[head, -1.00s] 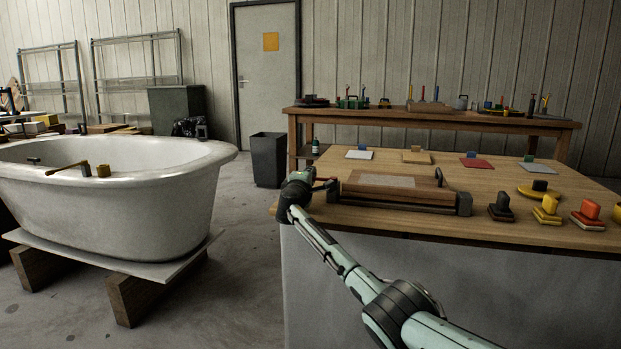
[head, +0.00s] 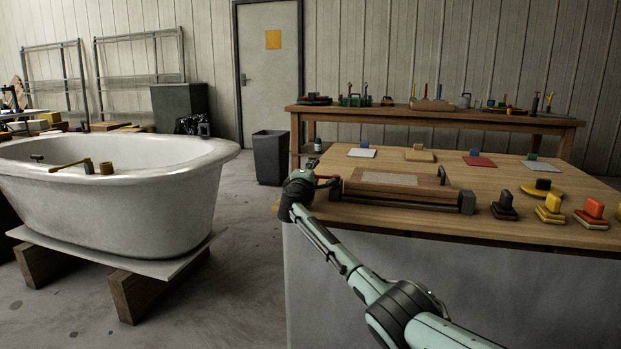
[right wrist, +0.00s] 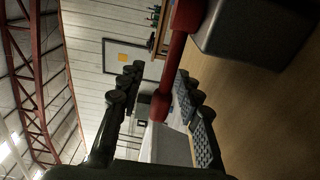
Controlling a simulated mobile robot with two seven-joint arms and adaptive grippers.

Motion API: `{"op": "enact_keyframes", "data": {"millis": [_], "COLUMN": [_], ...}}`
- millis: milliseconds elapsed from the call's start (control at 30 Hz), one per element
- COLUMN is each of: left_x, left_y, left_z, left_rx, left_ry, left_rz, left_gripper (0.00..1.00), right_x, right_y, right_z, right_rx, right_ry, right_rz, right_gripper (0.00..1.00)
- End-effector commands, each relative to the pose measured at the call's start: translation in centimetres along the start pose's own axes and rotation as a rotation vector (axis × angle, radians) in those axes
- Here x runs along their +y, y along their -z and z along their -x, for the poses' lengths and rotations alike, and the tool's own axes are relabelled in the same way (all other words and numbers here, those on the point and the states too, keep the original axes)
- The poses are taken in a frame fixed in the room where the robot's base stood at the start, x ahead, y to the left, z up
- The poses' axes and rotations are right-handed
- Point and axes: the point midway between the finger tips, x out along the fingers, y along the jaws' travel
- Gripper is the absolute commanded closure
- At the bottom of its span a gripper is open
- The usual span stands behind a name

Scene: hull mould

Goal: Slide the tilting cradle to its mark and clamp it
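The tilting cradle (head: 362,188) is a wooden board with a pale grey panel on top, lying nearly flat in a dark frame on the workbench. A dark upright handle (head: 441,175) stands at its right end, with a grey block (head: 467,202) beside it. A red lever (head: 327,181) sticks out at its left end. My right gripper (head: 312,184) is at this lever; its fingers are hard to make out in the head view. In the right wrist view, the fingers are apart and the red lever's knobbed end (right wrist: 160,105) is between them, with gaps visible. My left gripper is out of view.
The workbench (head: 480,229) also holds several coloured blocks on bases along its right side and flat plates at the back. A white bathtub (head: 150,208) on timbers stands to the left. A bin (head: 270,158) and another bench (head: 430,117) stand behind.

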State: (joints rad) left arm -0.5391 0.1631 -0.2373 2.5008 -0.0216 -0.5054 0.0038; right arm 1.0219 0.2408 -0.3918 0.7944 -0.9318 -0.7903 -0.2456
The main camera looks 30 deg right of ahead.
Motion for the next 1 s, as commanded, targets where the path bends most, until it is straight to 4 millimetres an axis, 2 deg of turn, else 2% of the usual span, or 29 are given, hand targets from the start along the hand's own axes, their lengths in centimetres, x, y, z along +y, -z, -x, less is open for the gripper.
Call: {"op": "enact_keyframes", "data": {"millis": [167,600,800,1000], "left_x": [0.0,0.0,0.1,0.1], "left_y": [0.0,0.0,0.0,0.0], "left_z": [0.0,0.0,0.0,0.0], "left_rx": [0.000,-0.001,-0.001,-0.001], "left_ry": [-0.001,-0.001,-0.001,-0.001], "left_rz": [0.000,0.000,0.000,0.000], "left_gripper": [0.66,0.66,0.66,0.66], "right_x": [-0.1,0.0,0.0,0.1], "right_y": [0.0,0.0,-0.1,-0.1], "right_z": [2.0,10.1,11.5,11.6], "right_rx": [0.003,0.002,0.000,0.000], "right_ry": [-0.002,0.000,0.000,-0.001], "right_rz": [-0.001,-0.001,0.001,0.001], "right_gripper": [0.66,0.66,0.66,0.66]}}
